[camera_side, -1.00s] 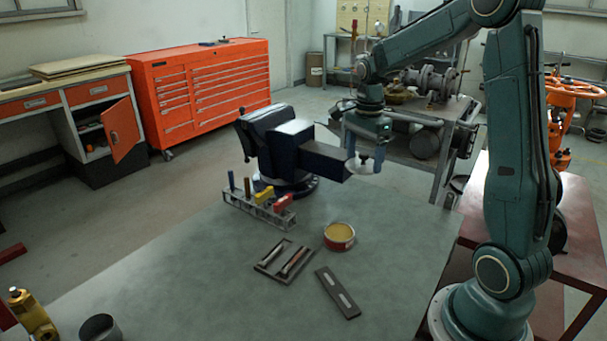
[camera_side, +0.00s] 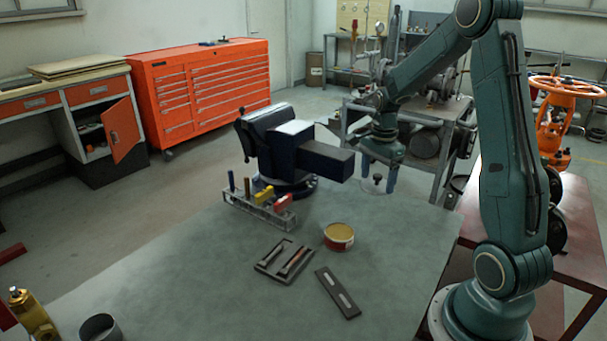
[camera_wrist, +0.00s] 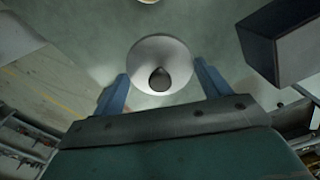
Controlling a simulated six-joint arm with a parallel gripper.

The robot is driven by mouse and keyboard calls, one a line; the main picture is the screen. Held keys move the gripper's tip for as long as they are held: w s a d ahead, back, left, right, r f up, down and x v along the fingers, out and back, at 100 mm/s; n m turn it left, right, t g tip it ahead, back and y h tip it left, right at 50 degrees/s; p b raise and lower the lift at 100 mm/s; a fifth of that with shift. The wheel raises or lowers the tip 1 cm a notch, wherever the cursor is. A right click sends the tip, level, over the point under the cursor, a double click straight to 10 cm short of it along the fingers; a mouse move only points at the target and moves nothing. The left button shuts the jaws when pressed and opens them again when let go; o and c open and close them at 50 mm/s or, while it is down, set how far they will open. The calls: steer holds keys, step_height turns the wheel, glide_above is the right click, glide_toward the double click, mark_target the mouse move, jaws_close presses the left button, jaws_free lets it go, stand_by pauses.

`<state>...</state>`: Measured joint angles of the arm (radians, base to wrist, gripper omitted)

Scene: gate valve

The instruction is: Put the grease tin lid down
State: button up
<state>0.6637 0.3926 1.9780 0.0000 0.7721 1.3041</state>
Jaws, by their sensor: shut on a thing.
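The grease tin lid (camera_side: 376,188) is a pale round disc with a dark knob, low over or on the bench near its far right edge. I cannot tell whether it touches the bench. My gripper (camera_side: 378,177) points down with its blue fingers on either side of the lid, shut on it. In the wrist view the lid (camera_wrist: 150,52) lies between the two fingertips of my gripper (camera_wrist: 160,78), knob toward the camera. The open grease tin (camera_side: 339,238), red and white with yellow grease, stands nearer on the bench.
A dark vise (camera_side: 325,158) stands just left of my gripper; its block also shows in the wrist view (camera_wrist: 285,40). A tool rack (camera_side: 258,208), a tray with tools (camera_side: 270,262) and a dark plate (camera_side: 337,293) lie nearer. The bench (camera_side: 410,225) is clear right of the tin.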

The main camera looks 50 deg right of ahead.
glide_above(370, 230)
step_height(370, 230, down, 11)
steer(key=shift+r, duration=0.15)
steer(key=shift+f, duration=1.9)
steer(key=shift+f, duration=0.1)
steer(key=o, duration=1)
steer(key=shift+r, duration=6.1)
